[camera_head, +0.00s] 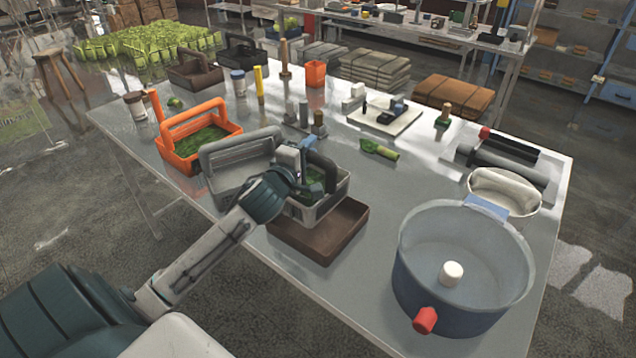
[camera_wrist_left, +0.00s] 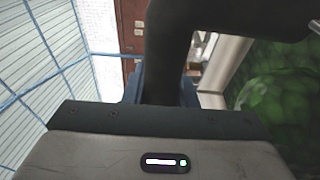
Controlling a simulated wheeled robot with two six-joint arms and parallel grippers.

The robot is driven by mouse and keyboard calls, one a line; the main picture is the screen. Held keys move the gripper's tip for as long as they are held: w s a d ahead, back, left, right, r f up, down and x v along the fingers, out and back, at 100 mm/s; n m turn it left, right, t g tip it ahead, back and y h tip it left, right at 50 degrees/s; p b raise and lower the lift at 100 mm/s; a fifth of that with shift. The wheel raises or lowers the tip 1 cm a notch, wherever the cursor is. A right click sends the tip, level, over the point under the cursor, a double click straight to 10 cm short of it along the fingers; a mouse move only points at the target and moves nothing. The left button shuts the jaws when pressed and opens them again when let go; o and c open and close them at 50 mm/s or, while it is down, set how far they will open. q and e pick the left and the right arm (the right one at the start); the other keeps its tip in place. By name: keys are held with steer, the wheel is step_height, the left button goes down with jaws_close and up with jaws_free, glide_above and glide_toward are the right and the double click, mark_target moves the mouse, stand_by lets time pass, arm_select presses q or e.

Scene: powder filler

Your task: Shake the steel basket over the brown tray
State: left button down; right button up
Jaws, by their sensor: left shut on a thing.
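The steel basket (camera_head: 327,205) is a light grey, open box with a dark arched handle (camera_head: 322,168) and green leafy matter inside. My left gripper (camera_head: 307,172) is shut on that handle, and my arm hides the basket's left side. The basket overlaps the back of the brown tray (camera_head: 322,239) in the head view; the gap between them is hard to judge. The tray's visible floor looks bare. In the left wrist view the dark handle (camera_wrist_left: 172,50) rises from the gripper, with green matter (camera_wrist_left: 275,100) at the right. My right gripper is not in view.
A grey basket (camera_head: 222,178) and an orange basket (camera_head: 190,158) with greens stand close on the left. A large blue-grey round pan (camera_head: 408,262) and a white bowl (camera_head: 505,190) stand to the right. Bare table lies between tray and pan.

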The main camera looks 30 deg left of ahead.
arm_select(q)
steer(key=d+p, duration=0.1)
steer(key=d, duration=0.7)
steer(key=shift+d+r, duration=0.15)
steer(key=shift+r, duration=0.05)
steer(key=a, duration=0.4)
steer(key=shift+a+f, duration=0.1)
steer(key=shift+a, duration=0.25)
steer(key=shift+d, duration=0.1)
